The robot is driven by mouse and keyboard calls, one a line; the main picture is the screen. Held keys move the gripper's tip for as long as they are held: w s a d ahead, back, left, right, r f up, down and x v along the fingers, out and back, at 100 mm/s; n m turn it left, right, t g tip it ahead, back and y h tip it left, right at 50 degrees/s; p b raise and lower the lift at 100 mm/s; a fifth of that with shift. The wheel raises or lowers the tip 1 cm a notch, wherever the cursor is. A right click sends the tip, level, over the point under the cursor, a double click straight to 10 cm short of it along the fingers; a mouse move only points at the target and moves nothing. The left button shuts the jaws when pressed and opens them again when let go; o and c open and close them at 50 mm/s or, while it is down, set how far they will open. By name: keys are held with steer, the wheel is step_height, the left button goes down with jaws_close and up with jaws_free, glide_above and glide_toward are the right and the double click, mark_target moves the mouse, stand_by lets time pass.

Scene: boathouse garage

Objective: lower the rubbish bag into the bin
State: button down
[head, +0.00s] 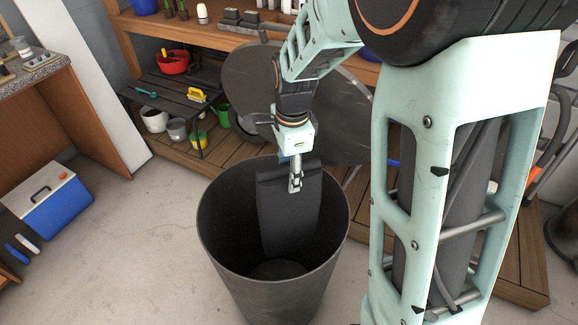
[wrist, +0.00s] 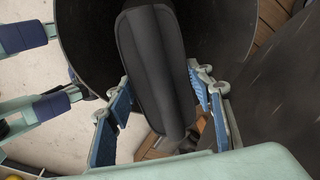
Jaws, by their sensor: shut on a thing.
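The rubbish bag (head: 287,220) is dark grey, long and flat-sided. It hangs upright from my gripper (head: 296,184) within the bin's opening. The bin (head: 275,298) is a tall, round, dark, open tub on the floor. The bag's lower end shows against the inside of the bin, above its floor in the picture; I cannot tell whether it touches. In the wrist view the bag (wrist: 155,65) runs between the blue-padded fingers of my gripper (wrist: 163,108), which is shut on it. The bin's dark inner wall (wrist: 88,38) shows around the bag there.
A low black bench (head: 175,98) holds a red tub (head: 173,62), with pots beneath. A blue cooler (head: 50,207) stands at left. Concrete floor (head: 130,240) is clear left of the bin.

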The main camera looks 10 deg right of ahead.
mark_target(291, 195)
step_height(291, 195, down, 20)
steer(key=b, duration=1.3)
steer(key=c, duration=0.9)
jaws_free()
steer(key=shift+o, duration=0.2)
steer(key=r, duration=0.4)
steer(key=s+r, duration=0.1)
steer(key=r, duration=0.7)
steer(key=shift+s+d, duration=0.15)
step_height(291, 195, up, 12)
steer(key=p, duration=1)
steer(key=shift+r+p, duration=0.1)
steer(key=shift+p, duration=0.2)
